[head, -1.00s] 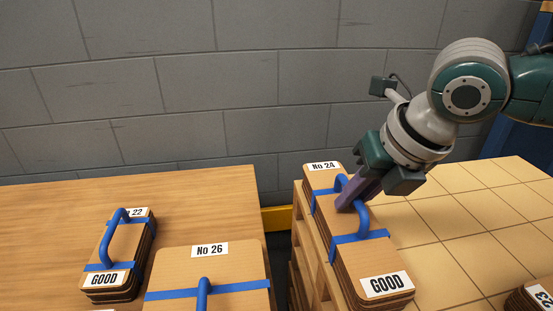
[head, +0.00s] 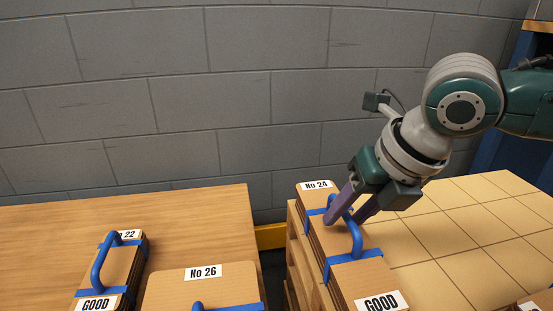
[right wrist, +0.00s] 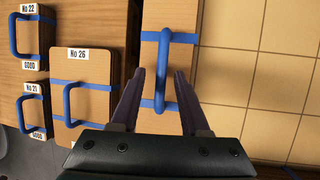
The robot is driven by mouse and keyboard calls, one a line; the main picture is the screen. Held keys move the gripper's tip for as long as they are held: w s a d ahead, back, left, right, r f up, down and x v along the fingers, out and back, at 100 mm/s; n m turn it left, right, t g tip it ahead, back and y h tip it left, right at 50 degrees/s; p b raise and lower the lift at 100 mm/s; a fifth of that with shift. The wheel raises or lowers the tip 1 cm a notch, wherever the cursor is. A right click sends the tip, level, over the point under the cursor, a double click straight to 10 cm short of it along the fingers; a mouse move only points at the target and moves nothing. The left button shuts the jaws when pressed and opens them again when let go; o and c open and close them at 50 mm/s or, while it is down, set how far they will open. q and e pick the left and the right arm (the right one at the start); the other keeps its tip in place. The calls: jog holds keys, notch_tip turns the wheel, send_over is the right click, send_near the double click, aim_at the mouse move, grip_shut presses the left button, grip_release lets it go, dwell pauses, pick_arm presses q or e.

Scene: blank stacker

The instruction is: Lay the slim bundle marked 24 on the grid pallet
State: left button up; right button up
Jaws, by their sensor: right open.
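The slim bundle marked 24 (head: 355,275) is a narrow stack of brown cardboard with blue straps, a blue handle and a GOOD label. It lies flat along the left edge of the grid pallet (head: 450,228), whose top shows tan squares. My right gripper (head: 346,220) is open at the handle, one finger on each side of it. The right wrist view shows the spread fingers (right wrist: 158,92) around the handle, with the bundle (right wrist: 170,15) beneath. The fingers hide part of the handle. My left gripper is not in view.
A wooden table (head: 50,225) on the left holds bundle 22 (head: 120,268) and the wider bundle 26 (head: 205,290); bundle 21 (right wrist: 34,108) shows in the wrist view. A narrow gap separates table and pallet. Much of the pallet right of bundle 24 is clear.

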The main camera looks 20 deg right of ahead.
jog(key=a+p+v, duration=0.1)
jog(key=p+v, duration=0.4)
jog(key=v, duration=0.5)
jog(key=s+a+f+m+y, duration=0.25)
jog(key=s+a+m, duration=0.55)
jog(key=a+m, duration=0.5)
jog(key=s+d+f+m+h, duration=0.1)
jog(key=s+d+m, duration=0.2)
jog(key=m, duration=0.6)
jog(key=s+d+f+m+g+h, duration=0.1)
jog(key=s+d+m, duration=0.3)
jog(key=m, duration=0.4)
jog(key=shift+s+f+m+h, duration=0.25)
jog(key=shift+s+m+h, duration=0.15)
jog(key=shift+s+h, duration=0.3)
jog(key=shift+r, duration=0.15)
